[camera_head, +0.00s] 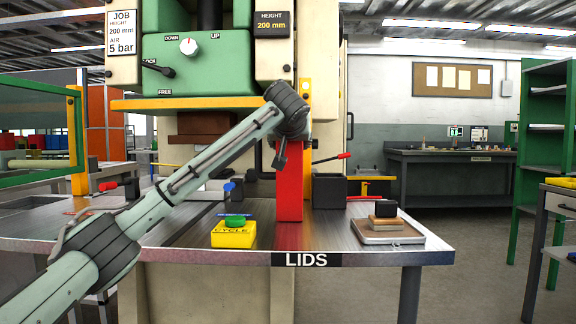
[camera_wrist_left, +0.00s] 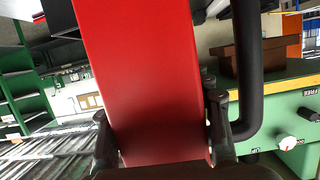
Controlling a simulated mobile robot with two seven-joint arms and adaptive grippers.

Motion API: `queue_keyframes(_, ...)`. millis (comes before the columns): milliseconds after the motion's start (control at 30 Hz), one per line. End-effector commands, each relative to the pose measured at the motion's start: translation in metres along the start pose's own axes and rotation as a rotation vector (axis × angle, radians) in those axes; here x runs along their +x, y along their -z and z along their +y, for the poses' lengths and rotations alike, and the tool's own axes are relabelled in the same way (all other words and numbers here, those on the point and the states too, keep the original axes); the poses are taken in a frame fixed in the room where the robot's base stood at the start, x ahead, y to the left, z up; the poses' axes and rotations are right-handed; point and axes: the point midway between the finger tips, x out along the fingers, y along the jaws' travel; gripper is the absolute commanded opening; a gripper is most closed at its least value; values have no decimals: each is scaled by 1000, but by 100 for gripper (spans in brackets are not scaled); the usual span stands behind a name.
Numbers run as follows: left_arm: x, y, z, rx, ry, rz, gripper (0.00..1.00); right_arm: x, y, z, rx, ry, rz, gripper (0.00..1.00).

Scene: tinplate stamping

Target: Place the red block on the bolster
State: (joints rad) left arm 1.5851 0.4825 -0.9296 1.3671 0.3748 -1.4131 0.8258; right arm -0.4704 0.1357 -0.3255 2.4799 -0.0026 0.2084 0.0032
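The tall red block (camera_head: 289,190) is upright above the front middle of the metal table (camera_head: 340,238). I cannot tell whether its bottom touches the table. My left arm comes in from the left, and its wrist is over the block's top. In the left wrist view, the red block (camera_wrist_left: 150,75) fills the space between the two fingers of my left gripper (camera_wrist_left: 160,120), which look closed against its sides. The press (camera_head: 200,70) stands behind. I cannot clearly make out the bolster; my arm covers part of the area under the press. My right gripper is not in view.
A yellow box with a green button (camera_head: 233,235) is left of the block. A tray with a small stack (camera_head: 388,230) is at the right. A dark box (camera_head: 328,190) stands just right of the block. The yellow guard edge (camera_head: 190,104) overhangs the table.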

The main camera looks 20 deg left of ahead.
Motion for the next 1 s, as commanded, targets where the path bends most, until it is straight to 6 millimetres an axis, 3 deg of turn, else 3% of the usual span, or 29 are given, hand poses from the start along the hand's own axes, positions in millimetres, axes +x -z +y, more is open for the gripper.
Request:
queue_keyframes(33, 0, 0, 0, 0, 0, 0, 40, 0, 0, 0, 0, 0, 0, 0)
queue_keyframes(367, 0, 0, 0, 0, 1, -1, 0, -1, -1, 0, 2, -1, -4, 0)
queue_keyframes(1000, -3, 6, 0, -3, -2, 9, 0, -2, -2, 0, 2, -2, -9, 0)
